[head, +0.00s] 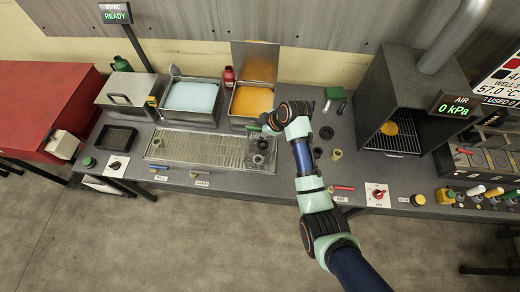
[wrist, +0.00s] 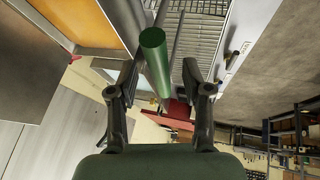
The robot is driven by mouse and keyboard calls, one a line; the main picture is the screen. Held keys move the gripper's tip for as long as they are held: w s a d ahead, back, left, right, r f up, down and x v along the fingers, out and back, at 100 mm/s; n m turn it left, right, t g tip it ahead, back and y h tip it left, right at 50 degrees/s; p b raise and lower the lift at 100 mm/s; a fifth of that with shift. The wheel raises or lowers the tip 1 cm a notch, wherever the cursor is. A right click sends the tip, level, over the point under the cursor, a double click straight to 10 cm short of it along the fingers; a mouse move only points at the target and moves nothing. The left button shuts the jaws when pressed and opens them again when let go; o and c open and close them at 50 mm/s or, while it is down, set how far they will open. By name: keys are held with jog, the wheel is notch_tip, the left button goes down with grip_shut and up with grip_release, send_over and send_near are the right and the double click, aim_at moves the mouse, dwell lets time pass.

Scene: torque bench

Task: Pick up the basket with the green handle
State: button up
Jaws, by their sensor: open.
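A green cylindrical handle (wrist: 156,65) shows in the wrist view, lying between the two fingers of my gripper (wrist: 155,85). The fingers are open, one on each side of it, and I see a gap on both sides. In the head view a bit of green (head: 254,128) shows by my gripper (head: 264,123), at the front edge of the tank of orange liquid (head: 252,101). The basket body is not clearly visible; I cannot tell whether it sits in the orange liquid.
A tank of light-blue liquid (head: 192,96) stands left of the orange one. A perforated drain tray (head: 185,146) lies in front. A raised lid (head: 255,61) stands behind the orange tank. A fume-hood box (head: 385,90) is at the right, and small parts lie near my arm.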

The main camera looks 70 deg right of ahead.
jog(key=shift+w+f, duration=0.3)
jog(key=shift+f, duration=0.25)
jog(key=shift+f, duration=0.25)
grip_shut()
jog(key=shift+r, duration=0.1)
dwell(0.4)
